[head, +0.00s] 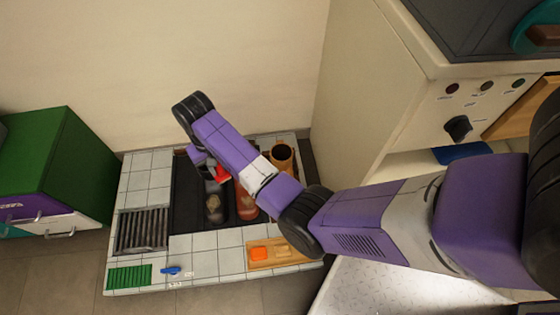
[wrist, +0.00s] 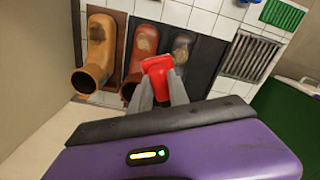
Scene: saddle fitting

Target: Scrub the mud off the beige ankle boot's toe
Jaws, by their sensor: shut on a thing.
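The tan, beige-like ankle boot (wrist: 97,52) lies at the left of the wrist view, with a darker brown patch on its toe (wrist: 97,31). In the head view its open shaft (head: 283,156) shows beside my forearm, which hides much of the rest. My gripper (wrist: 161,84) is shut on a red block-like tool (wrist: 158,65), also seen in the head view (head: 221,173). The tool's working face is hidden. It is above the boots, to the right of the tan boot in the wrist view; I see no contact with that boot.
A red-brown boot (wrist: 143,42) with a pale patch and a dark boot (wrist: 182,47) lie alongside. A metal grate (head: 142,231), green ribbed pad (head: 130,276), blue item (head: 170,270) and wooden tray (head: 284,263) with an orange block (head: 258,253) surround them. A cream cabinet stands right.

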